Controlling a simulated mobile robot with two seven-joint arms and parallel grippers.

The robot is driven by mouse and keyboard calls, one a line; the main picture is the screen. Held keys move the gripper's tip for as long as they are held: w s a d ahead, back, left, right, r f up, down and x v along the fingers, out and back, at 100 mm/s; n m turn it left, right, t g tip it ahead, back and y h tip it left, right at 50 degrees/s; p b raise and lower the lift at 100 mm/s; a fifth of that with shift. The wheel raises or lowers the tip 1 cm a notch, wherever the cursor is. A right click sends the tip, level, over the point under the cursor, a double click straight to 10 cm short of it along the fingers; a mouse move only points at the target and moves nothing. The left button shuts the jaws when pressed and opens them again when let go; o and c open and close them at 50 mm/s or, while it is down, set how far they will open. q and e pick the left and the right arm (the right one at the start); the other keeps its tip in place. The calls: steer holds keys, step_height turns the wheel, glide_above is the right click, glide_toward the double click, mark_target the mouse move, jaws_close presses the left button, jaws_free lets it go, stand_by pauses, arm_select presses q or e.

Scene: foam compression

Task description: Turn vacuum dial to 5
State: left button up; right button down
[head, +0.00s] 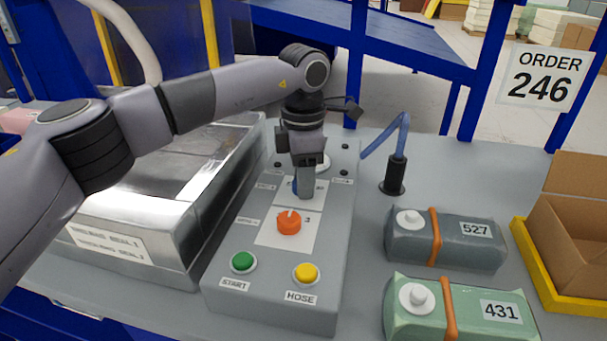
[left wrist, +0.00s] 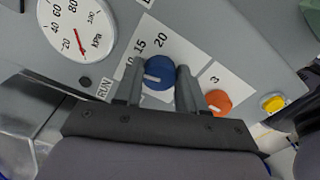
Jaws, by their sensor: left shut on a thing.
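The blue dial (left wrist: 158,72) is on the grey control panel (head: 235,290), beside a printed scale where 10, 15 and 20 show. Its white mark points left in the left wrist view, toward the finger and past the 10; the scale there is hidden. My left gripper (left wrist: 159,80) is shut on the blue dial, one finger on each side. In the head view the left gripper (head: 303,188) points down at the panel and mostly hides the dial. An orange dial (head: 289,222) sits nearer the front, with a 3 printed beside it. My right gripper is not in view.
A round KPA gauge (left wrist: 77,28) is on the panel. Green START (head: 243,262) and yellow HOSE (head: 306,273) buttons are at its front. A metal box (head: 165,185) stands left. Bags 527 (head: 460,245) and 431 (head: 475,310) lie right, near a cardboard box (head: 570,235).

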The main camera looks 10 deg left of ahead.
arm_select(q)
steer(key=n, duration=0.4)
steer(key=shift+n, duration=0.3)
steer(key=n, duration=0.4)
steer(key=shift+a+n, duration=0.1)
steer(key=shift+n, duration=0.2)
steer(key=o, duration=1.1)
steer(key=shift+r, duration=3.65)
